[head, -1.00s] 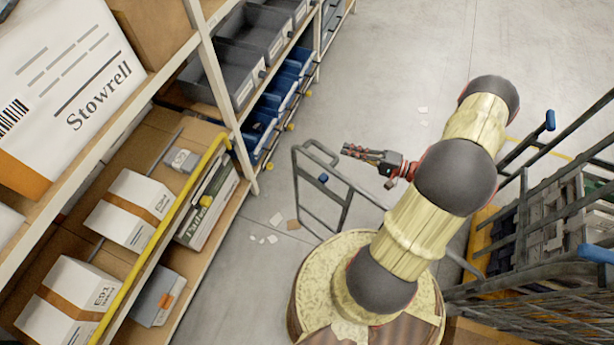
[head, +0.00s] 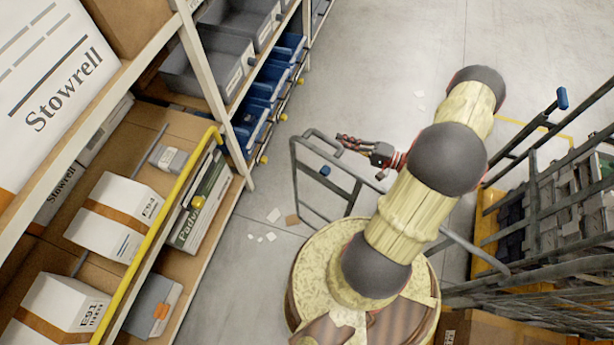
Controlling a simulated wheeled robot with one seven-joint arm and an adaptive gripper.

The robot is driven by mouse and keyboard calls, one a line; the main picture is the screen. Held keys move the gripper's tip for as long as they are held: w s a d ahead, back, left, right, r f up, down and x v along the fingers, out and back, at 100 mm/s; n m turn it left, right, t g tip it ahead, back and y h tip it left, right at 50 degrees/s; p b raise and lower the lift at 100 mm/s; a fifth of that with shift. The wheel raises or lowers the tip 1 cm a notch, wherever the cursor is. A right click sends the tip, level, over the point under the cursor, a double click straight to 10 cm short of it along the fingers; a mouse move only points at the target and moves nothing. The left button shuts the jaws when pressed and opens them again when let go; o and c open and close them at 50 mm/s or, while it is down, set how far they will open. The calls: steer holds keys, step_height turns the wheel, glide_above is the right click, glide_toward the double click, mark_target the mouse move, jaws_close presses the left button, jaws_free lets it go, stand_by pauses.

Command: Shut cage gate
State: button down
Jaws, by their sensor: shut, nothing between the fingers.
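The cage gate (head: 348,196) is a grey tubular frame with a small blue catch (head: 325,170). It stands swung out from the cage (head: 540,210) at the right, reaching behind my arm to its left side. The cage has dark bars, a blue-capped post and grey crates inside. My gripper (head: 341,138) is shut and empty, pointing left at the gate's far upper corner. It overlaps the gate's top bar in the picture; I cannot tell whether they touch. My arm hides the middle of the gate's lower bar.
A rack with cartons (head: 118,215), a yellow rail (head: 160,232) and grey and blue bins (head: 262,100) runs along the left. Paper scraps (head: 272,216) lie on the floor between rack and gate.

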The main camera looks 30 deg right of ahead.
step_height(320, 180, down, 25)
steer(key=b, duration=2.3)
steer(key=w+a+b, duration=0.3)
steer(key=w+a, duration=0.4)
steer(key=a, duration=0.2)
steer(key=shift+a+r, duration=0.2)
steer(key=shift+r, duration=0.05)
